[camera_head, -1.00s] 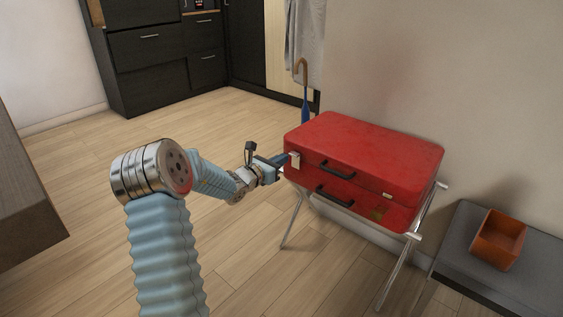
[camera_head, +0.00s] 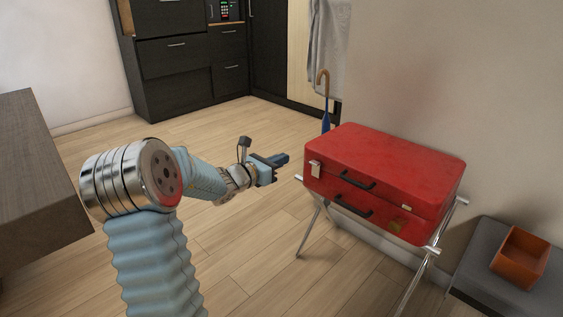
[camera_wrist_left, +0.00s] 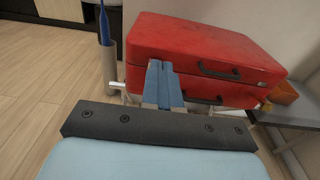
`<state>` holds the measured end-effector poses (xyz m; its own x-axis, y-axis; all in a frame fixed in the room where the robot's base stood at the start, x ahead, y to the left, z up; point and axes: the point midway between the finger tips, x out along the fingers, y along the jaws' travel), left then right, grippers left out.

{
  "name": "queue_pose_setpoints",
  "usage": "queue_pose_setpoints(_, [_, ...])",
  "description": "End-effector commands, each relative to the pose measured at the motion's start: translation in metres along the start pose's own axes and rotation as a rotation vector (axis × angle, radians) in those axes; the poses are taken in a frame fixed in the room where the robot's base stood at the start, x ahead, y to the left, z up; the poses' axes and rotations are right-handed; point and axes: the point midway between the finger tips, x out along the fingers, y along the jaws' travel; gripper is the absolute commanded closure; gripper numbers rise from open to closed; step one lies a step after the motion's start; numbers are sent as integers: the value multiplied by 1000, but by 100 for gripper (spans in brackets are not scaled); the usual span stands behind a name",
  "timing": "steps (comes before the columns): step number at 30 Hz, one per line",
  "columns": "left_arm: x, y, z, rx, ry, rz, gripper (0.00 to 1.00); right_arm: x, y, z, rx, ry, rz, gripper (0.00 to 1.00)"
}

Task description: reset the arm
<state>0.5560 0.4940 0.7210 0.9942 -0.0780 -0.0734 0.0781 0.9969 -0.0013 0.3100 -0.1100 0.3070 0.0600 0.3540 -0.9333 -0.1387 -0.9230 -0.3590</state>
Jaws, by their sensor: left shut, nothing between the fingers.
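My left gripper (camera_head: 281,159) is shut and empty, held in the air to the left of the red suitcase. Its shut blue fingers also show in the left wrist view (camera_wrist_left: 160,82), with the suitcase beyond them. The left arm comes in from the lower left of the head view. The red suitcase (camera_head: 400,160) lies closed on a metal folding stand, with a clear gap between it and the fingers in the head view. My right gripper is not in view.
The metal stand (camera_head: 433,249) has splayed legs. A grey bench (camera_head: 478,262) holds an orange box (camera_head: 520,258) at the right. A blue umbrella (camera_head: 325,118) stands behind the suitcase. A wooden table (camera_head: 40,180) is at the left. The floor (camera_head: 250,240) between is clear.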

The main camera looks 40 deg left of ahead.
Motion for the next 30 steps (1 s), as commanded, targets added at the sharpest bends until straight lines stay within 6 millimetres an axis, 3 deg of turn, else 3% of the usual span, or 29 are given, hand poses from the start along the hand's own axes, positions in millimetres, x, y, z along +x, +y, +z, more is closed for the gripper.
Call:
queue_pose_setpoints(11, [1, -1, -2, 2, 4, -3, 100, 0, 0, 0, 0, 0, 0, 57])
queue_pose_setpoints(14, [5, -13, -19, 20, 50, -36, 100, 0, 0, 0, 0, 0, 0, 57])
queue_pose_setpoints(17, [14, -44, -62, 73, 165, -124, 100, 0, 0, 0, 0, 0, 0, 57])
queue_pose_setpoints(20, [15, -94, -127, 182, 332, -276, 100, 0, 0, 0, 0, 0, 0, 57])
queue_pose_setpoints(23, [2, -150, -196, 342, 499, -471, 100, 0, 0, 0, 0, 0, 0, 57])
queue_pose_setpoints(26, [-25, -204, -262, 555, 633, -706, 100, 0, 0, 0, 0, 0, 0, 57])
queue_pose_setpoints(30, [-85, -274, -347, 990, 702, -1127, 100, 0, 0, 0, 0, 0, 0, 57])
